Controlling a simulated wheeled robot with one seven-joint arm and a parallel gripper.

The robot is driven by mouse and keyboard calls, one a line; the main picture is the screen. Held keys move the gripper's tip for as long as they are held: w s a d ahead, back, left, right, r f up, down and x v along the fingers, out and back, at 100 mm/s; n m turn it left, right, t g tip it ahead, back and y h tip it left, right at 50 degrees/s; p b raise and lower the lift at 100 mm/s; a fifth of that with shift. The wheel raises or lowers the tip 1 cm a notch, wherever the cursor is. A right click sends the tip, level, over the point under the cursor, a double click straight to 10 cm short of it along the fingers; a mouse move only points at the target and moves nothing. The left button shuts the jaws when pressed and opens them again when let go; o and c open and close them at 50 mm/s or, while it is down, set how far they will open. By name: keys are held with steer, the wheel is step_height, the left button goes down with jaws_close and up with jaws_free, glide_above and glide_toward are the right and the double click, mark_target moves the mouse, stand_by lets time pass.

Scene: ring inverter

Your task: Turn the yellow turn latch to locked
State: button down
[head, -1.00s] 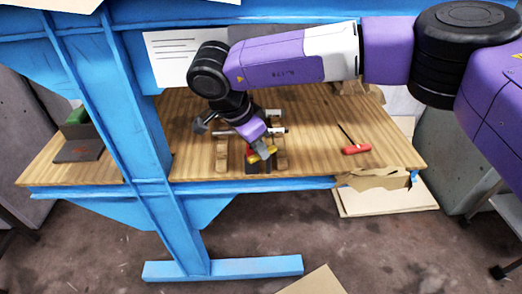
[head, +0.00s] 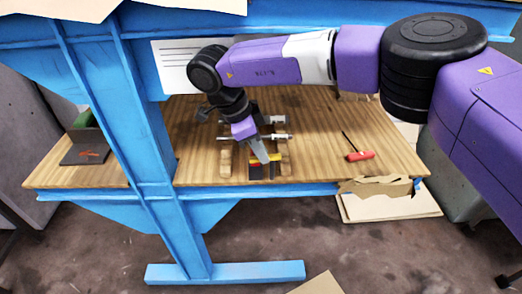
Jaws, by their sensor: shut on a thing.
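The yellow turn latch (head: 276,157) sits on top of a small dark block (head: 262,172) near the front edge of the wooden table. It is small in the head view, and my gripper covers part of it. My gripper (head: 264,160) points down and is shut on the yellow latch from above. A red-orange patch (head: 255,163) shows on the block beside the latch. The latch's exact angle is hard to tell.
Wooden supports with metal rods (head: 281,137) stand just behind the block. A red-handled screwdriver (head: 360,156) lies to the right. A blue frame post (head: 150,140) rises at the left. Torn cardboard (head: 378,187) hangs at the front right edge. Table between block and screwdriver is clear.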

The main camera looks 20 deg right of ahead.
steer(key=c, duration=1.4)
jaws_free()
